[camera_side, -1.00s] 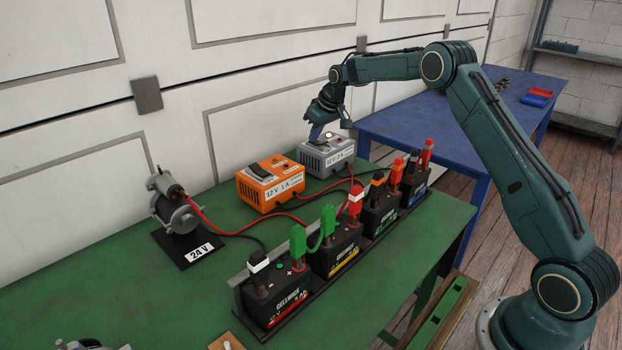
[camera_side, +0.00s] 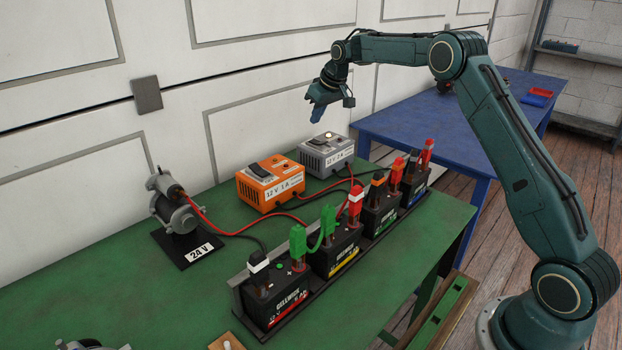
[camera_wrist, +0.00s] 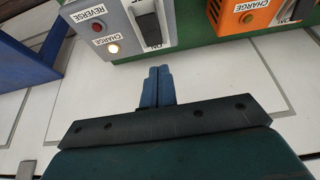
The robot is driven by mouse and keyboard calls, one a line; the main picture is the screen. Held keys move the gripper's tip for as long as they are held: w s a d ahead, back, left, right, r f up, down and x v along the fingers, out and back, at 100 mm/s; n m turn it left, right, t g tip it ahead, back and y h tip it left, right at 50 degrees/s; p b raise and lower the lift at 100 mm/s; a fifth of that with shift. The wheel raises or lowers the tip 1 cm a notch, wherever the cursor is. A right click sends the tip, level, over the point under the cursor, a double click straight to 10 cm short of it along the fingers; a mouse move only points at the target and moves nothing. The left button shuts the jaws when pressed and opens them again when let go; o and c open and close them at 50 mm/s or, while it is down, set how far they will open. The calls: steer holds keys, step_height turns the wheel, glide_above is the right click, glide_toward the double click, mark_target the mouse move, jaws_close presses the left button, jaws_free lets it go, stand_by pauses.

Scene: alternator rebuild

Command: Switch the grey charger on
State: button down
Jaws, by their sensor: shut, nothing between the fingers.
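The grey charger (camera_side: 328,155) stands at the back of the green bench, right of the orange charger. In the wrist view the grey charger (camera_wrist: 122,22) fills the upper middle, upside down. Its lamp beside the CHARGE label (camera_wrist: 113,48) glows bright; the lamp by REVERSE (camera_wrist: 98,27) is dull red. Its black rocker switch (camera_wrist: 149,27) has an ON label at its lower end in the picture. My gripper (camera_side: 316,117) is shut and empty, above the grey charger and apart from it. Its blue fingertips (camera_wrist: 159,70) are together in the wrist view.
The orange charger (camera_side: 270,186) stands just left; in the wrist view its CHARGE lamp (camera_wrist: 247,18) looks unlit. Several batteries with clamps sit in a black rack (camera_side: 315,288) in front. Red and black cables cross the bench. The wall is close behind; the air above the chargers is free.

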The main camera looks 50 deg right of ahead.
step_height(320, 180, up, 8)
steer(key=shift+s, duration=0.35)
steer(key=shift+a+r, duration=0.1)
steer(key=shift+r, duration=0.1)
steer(key=s+a+r, duration=0.5)
steer(key=s+a, duration=0.2)
steer(key=s, duration=0.4)
steer(key=s+a+r, duration=0.5)
steer(key=s+a, duration=0.2)
steer(key=s, duration=0.3)
steer(key=s+a+f, duration=0.1)
steer(key=s+f, duration=0.2)
steer(key=s, duration=0.5)
steer(key=s+a+f, duration=0.1)
steer(key=s+f, duration=0.3)
steer(key=s, duration=0.5)
steer(key=s+a+f, duration=0.2)
steer(key=s+f, duration=0.1)
steer(key=s, duration=0.5)
steer(key=shift+s+f, duration=0.3)
steer(key=shift+a, duration=0.1)
stand_by(0.9)
